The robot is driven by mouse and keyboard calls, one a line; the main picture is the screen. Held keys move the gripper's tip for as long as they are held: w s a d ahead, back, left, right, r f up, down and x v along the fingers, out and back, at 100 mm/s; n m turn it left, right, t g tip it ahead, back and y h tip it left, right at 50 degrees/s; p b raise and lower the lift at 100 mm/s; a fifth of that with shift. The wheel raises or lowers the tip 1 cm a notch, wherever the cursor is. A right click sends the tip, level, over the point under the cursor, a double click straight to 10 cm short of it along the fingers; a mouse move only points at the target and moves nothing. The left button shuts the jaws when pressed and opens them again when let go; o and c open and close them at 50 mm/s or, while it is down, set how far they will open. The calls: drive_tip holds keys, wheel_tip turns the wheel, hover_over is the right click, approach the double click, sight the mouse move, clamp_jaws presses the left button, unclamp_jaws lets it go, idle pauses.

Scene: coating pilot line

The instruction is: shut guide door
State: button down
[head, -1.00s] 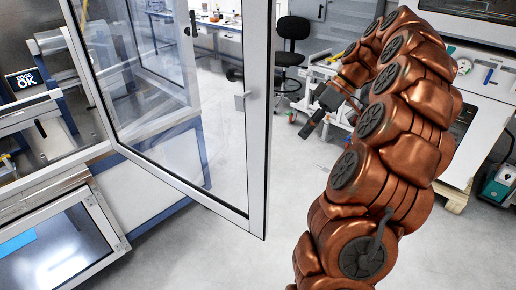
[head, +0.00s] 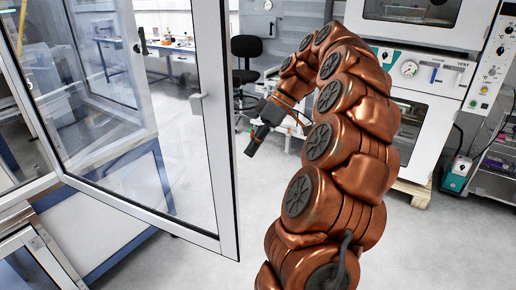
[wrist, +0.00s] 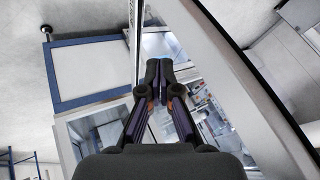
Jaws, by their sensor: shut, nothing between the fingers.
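The guide door (head: 229,140), a glazed panel in a pale metal frame, stands swung open from the machine in the head view. My gripper (head: 252,150) is to the right of the door's free edge, pointing down and left, apart from the door in that view. In the wrist view my gripper (wrist: 160,70) has its fingertips together with nothing between them. A pale frame bar (wrist: 240,75) crosses diagonally behind the fingers.
The machine's lower cabinet (head: 110,215) is at the left, beneath the door. A black chair (head: 245,75) and a bench (head: 165,50) stand behind. A white oven (head: 425,120) is at the right. Grey floor is clear around the door.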

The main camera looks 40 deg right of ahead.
sight(236, 171)
drive_tip(key=a+f+p, duration=0.1)
drive_tip(key=a+f, duration=0.2)
drive_tip(key=a, duration=0.3)
drive_tip(key=shift+s+a+f+p, duration=0.15)
drive_tip(key=shift+s+f+p, duration=0.1)
drive_tip(key=shift+s+p, duration=0.2)
drive_tip(key=shift+a, duration=0.1)
idle(0.5)
